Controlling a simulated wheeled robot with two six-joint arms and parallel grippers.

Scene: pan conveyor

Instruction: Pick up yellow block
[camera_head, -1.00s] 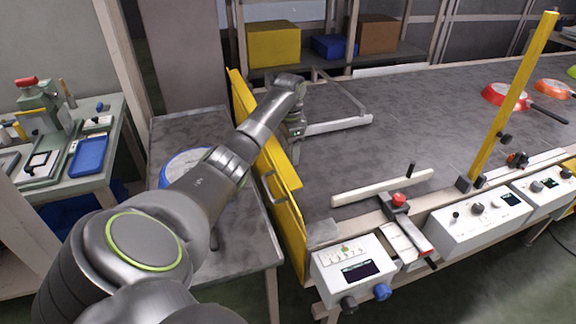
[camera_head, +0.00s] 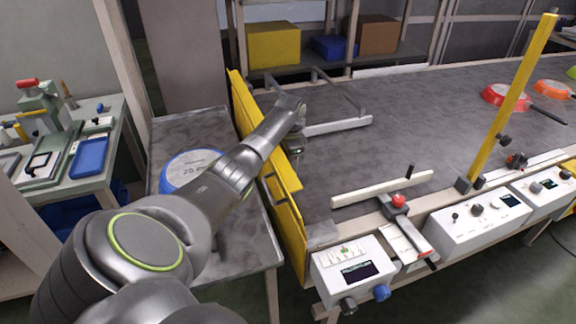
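A long yellow panel (camera_head: 283,203) with a handle stands along the left end of the conveyor. A yellow box (camera_head: 273,44) sits on the back shelf. No small loose yellow block is clearly visible. My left arm reaches over the yellow panel from the left. My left gripper (camera_head: 294,152) points down just beyond the panel, over the left end of the belt. Its fingers are small and partly hidden, so I cannot tell whether they are open or hold anything. My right gripper is not in view.
The dark conveyor (camera_head: 410,130) is largely clear; red (camera_head: 505,95) and orange (camera_head: 553,89) pans lie at its far right. A white guide bar (camera_head: 338,126) and a yellow post (camera_head: 512,95) stand nearby. A round blue-rimmed scale (camera_head: 180,168) sits on the left table.

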